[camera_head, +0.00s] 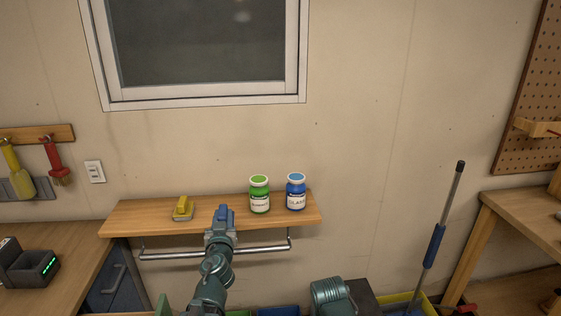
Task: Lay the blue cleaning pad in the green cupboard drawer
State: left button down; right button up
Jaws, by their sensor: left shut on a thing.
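My left gripper (221,232) is shut on the blue cleaning pad (224,215). The gripper points away from me at the front edge of the wooden shelf. The pad shows against the shelf top; I cannot tell whether it touches it. A green edge (163,306) shows at the bottom, left of my left arm; whether it belongs to the green cupboard drawer is unclear. The inside of any such drawer is out of view. My right gripper is not in view.
The wooden shelf (144,215) holds a yellow pad (182,208), a green jar (260,195) and a blue jar (296,192). A metal rail (265,248) runs below it. A blue-gripped pole (434,245) leans at right. A workbench (60,238) stands at left.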

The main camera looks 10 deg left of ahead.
aim_at(222, 210)
pick_arm(q)
notch_tip(222, 210, up, 5)
jog(key=p, duration=0.3)
jog(key=shift+f+p, duration=0.2)
jog(key=shift+p, duration=0.1)
jog(key=shift+f, duration=0.1)
